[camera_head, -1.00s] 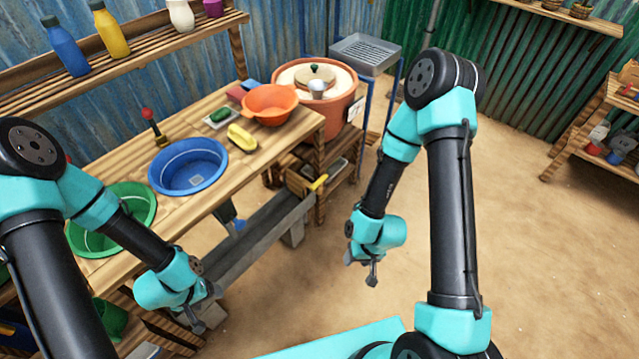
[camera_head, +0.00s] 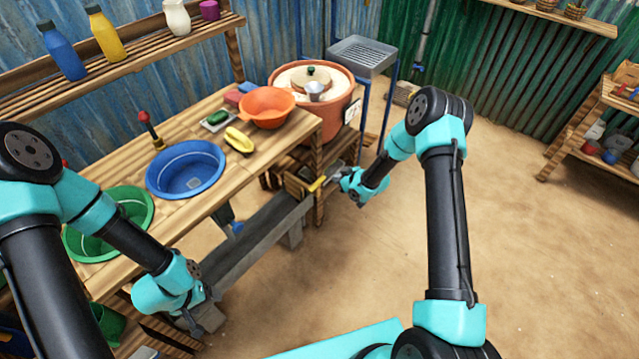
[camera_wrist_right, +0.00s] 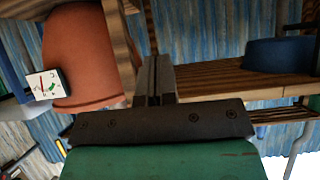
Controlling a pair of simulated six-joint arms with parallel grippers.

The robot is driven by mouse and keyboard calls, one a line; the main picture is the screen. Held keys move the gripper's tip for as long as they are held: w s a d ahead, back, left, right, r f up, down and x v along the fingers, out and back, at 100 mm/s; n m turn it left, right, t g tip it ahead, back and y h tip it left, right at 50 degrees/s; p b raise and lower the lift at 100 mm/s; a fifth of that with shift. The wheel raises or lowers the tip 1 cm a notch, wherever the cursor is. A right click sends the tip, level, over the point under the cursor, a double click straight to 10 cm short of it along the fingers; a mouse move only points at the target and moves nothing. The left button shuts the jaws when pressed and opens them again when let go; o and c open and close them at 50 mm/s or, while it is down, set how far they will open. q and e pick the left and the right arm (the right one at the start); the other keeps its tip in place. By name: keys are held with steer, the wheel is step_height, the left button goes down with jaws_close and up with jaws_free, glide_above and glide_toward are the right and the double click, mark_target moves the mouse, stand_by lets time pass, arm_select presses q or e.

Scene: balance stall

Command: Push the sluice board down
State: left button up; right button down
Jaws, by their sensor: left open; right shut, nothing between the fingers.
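A yellow bar (camera_head: 318,184), which looks like the handle of the sluice board, shows by the wooden box at the far end of the grey trough (camera_head: 262,234). The board itself is mostly hidden or too small to make out. My right gripper (camera_head: 336,174) is shut and empty, just right of the yellow bar; I cannot tell whether they touch. In the right wrist view its closed fingers (camera_wrist_right: 154,80) point toward the wooden bench, and the yellow bar is not visible there. My left gripper (camera_head: 190,322) is open, low at the near end of the trough.
A blue basin (camera_head: 186,169), a green basin (camera_head: 112,224) and an orange bowl (camera_head: 266,105) stand on the bench. A large terracotta pot (camera_head: 335,110) stands behind the yellow bar, beside a blue-legged stand (camera_head: 362,57).

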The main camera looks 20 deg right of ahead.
steer(key=shift+w, duration=0.25)
glide_above(319, 183)
steer(key=s, duration=0.2)
step_height(319, 183, down, 6)
step_height(319, 183, down, 2)
steer(key=shift+f, duration=0.1)
steer(key=shift+w+a+f, duration=0.1)
steer(key=shift+a+f, duration=0.05)
steer(key=shift+f, duration=0.45)
